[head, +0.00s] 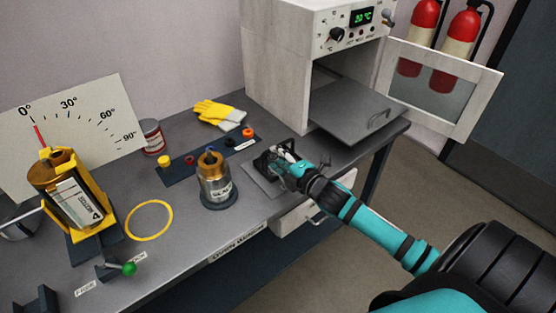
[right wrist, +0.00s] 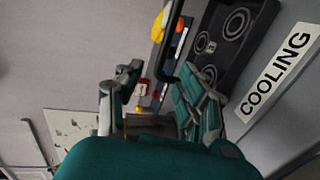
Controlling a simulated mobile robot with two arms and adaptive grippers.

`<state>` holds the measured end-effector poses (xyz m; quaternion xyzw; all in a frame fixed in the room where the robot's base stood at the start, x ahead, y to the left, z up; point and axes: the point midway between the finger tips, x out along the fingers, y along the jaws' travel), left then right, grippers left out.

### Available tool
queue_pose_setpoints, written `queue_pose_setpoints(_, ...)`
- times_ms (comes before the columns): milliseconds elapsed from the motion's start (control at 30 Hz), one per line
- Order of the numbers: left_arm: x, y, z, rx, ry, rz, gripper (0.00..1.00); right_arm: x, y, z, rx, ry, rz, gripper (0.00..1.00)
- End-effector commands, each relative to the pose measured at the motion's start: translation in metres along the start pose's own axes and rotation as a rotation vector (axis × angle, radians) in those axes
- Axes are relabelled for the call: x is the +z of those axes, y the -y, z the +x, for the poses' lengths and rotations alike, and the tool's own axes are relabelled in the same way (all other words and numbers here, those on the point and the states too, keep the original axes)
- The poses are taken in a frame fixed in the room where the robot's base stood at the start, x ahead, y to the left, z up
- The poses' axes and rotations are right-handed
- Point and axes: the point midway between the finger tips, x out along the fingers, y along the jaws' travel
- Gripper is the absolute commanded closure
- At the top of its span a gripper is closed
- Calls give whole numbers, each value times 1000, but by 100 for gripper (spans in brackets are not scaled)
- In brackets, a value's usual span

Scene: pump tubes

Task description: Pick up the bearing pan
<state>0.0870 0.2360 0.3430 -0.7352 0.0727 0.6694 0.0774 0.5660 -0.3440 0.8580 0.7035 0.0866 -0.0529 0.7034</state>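The bearing pan (right wrist: 230,42) is a dark shallow tray with several ring-shaped bearings in it, seen in the right wrist view. In the head view the pan (head: 262,162) is mostly hidden beside my right gripper (head: 277,157). It sits at a grey plate on the bench, near the COOLING label (right wrist: 277,72). In the right wrist view the fingers of my right gripper (right wrist: 158,100) are spread apart. A dark bar like a handle shows near the right finger; I cannot tell if they touch. My left gripper is not in view.
The heated cabinet (head: 290,75) stands behind with its glass door (head: 445,88) open and a grey shelf (head: 358,108) out. A metal cylinder (head: 215,180) stands left of the right gripper. Yellow gloves (head: 220,114) and a strip of coloured caps (head: 205,158) lie behind.

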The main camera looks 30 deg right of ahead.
Motion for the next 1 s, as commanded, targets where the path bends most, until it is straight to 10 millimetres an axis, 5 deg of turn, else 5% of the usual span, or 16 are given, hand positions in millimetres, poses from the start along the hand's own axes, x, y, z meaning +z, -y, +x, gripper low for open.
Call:
queue_pose_setpoints(433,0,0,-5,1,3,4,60,10,0,50,2,0,1,61)
queue_pose_setpoints(733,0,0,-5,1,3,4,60,9,1,55,0,-1,1,61)
queue_pose_setpoints(1000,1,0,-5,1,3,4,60,9,1,55,0,0,0,97)
